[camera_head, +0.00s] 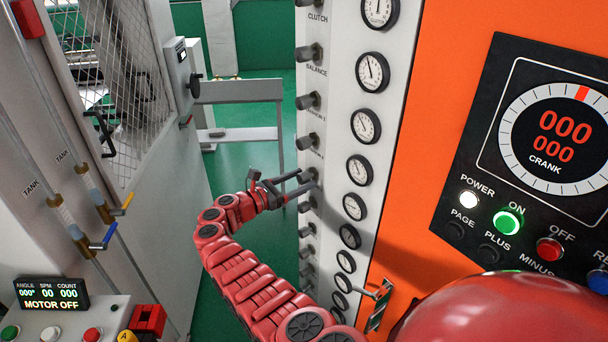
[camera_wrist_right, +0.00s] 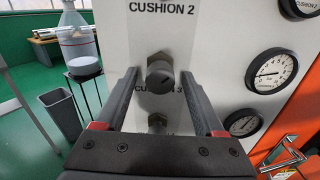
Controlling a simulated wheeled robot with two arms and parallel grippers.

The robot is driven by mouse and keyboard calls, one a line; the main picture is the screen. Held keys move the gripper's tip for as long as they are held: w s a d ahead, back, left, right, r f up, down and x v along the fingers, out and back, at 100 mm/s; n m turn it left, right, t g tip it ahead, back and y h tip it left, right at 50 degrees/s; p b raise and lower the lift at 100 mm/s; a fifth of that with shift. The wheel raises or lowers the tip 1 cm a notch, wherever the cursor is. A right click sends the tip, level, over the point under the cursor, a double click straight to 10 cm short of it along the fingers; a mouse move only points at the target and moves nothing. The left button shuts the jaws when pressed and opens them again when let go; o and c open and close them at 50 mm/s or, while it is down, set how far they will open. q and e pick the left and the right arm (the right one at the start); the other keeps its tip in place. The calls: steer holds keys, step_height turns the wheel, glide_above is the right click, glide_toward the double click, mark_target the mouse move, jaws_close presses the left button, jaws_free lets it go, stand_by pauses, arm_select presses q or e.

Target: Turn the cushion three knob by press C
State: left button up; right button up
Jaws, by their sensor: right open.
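The cushion three knob (camera_wrist_right: 160,72) is a dark round knob on the pale panel. My right gripper (camera_wrist_right: 159,76) is open, with one finger on each side of this knob and a visible gap to each. In the head view my right gripper (camera_head: 302,181) reaches the column of knobs from the left, its fingers pointing at the panel. My left gripper is not in view.
Another knob (camera_wrist_right: 157,122) sits just below. Gauges (camera_head: 360,170) run down the panel's right side. An orange cabinet (camera_head: 440,60) carries a CRANK display reading 000 and buttons. A metal latch handle (camera_head: 380,300) sticks out low right. A grey bin (camera_wrist_right: 60,108) stands on the green floor.

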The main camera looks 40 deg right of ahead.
steer(key=shift+d, duration=0.75)
jaws_close()
